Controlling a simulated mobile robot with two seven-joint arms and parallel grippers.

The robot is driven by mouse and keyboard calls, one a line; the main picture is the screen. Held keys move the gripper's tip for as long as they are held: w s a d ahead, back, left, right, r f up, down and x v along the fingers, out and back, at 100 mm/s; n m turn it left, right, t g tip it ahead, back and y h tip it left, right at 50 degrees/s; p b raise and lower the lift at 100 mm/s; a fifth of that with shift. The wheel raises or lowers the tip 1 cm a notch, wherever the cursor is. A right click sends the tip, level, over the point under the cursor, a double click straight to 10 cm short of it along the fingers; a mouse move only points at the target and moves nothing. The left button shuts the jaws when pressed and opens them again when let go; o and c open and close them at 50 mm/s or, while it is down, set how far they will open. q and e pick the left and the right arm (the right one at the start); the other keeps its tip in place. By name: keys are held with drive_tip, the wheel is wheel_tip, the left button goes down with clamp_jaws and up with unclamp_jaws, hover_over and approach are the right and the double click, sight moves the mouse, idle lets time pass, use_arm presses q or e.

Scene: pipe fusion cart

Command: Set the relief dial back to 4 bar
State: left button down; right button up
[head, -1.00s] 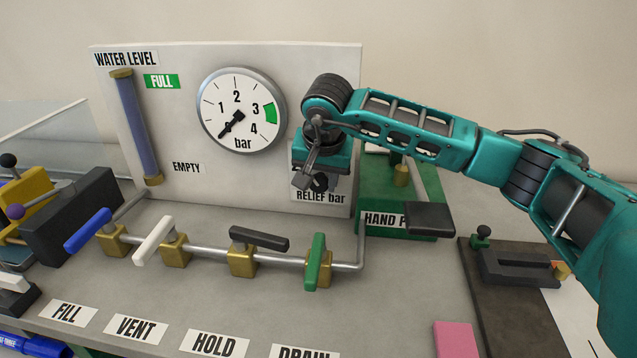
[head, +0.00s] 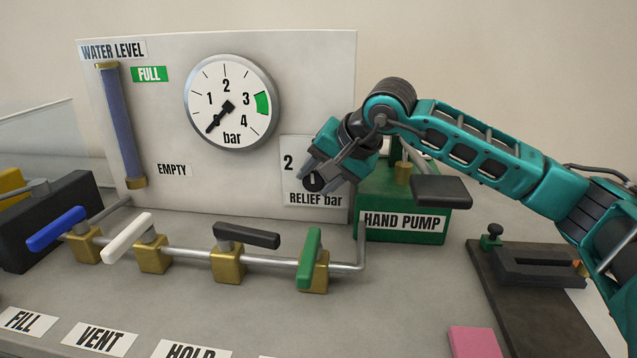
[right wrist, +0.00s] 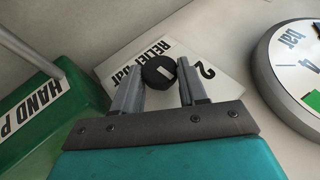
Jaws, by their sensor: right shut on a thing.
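The black relief dial (head: 313,182) sits on a white plate (head: 296,155) marked RELIEF bar, low on the panel's right side. It also shows in the right wrist view (right wrist: 158,72), with a white mark on its face. The numeral 2 shows at the plate's upper left; my gripper hides the plate's right part, so I cannot tell the setting. My right gripper (head: 322,184) comes at the dial from the upper right, tilted, its fingers (right wrist: 158,92) on either side of the knob and shut on it. My left gripper is not in view.
The pressure gauge (head: 231,102) has its needle at the lower left end. The green hand pump (head: 400,210) stands right of the dial, under my arm. A pipe with valve levers, including a green one (head: 309,257), runs in front of the panel.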

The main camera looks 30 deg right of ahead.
drive_tip(key=o, duration=1)
drive_tip(key=shift+r, duration=0.1)
drive_tip(key=p+v, duration=0.1)
drive_tip(key=v, duration=1.2)
